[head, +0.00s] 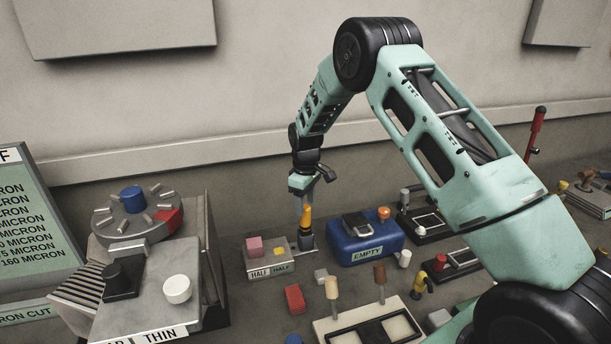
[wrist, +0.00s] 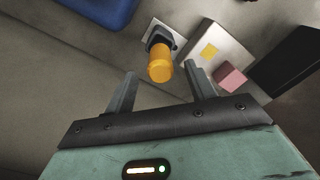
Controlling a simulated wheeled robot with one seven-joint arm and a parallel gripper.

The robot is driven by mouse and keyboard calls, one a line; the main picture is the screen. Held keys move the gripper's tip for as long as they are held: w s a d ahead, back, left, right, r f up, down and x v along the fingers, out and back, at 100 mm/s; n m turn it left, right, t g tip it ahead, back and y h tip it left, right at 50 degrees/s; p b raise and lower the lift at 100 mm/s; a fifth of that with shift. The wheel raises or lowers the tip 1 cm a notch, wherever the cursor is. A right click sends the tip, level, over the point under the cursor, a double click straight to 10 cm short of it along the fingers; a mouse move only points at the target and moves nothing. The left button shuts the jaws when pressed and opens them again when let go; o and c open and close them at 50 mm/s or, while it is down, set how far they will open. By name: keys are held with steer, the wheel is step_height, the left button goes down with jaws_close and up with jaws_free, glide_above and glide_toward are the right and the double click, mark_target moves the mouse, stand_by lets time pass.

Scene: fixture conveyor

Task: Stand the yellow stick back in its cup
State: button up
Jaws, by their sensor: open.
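The yellow stick (head: 305,215) stands in the small dark cup (head: 305,238), below my gripper (head: 306,200) in the head view. In the wrist view the stick (wrist: 160,68) shows its round orange-yellow end, and its lower part goes into the dark grey cup (wrist: 156,38) on a pale square plate. My gripper (wrist: 160,70) is open, with one finger on each side of the stick in the picture. I see gaps between the stick and both fingers. I cannot tell how far down the stick the fingertips reach.
A grey block marked HALF (head: 268,266) with a pink cube (head: 254,247) stands close to the left. A blue box marked EMPTY (head: 366,240) stands close to the right. A red block (head: 295,299) lies in front. A grey machine (head: 150,290) fills the left.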

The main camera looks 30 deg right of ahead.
step_height(320, 180, up, 13)
steer(key=b, duration=0.3)
steer(key=shift+f, duration=0.2)
stand_by(0.8)
steer(key=s+a+r+y+b, duration=0.1)
steer(key=s+a+r+b, duration=0.1)
steer(key=s+a, duration=1.7)
steer(key=s+a+f, duration=0.1)
steer(key=s+f, duration=0.1)
steer(key=s, duration=0.9)
steer(key=s+a+f+n+b, duration=0.1)
steer(key=s+a+f, duration=0.1)
steer(key=s, duration=0.9)
steer(key=shift+s+a, duration=0.2)
steer(key=shift+a, duration=0.1)
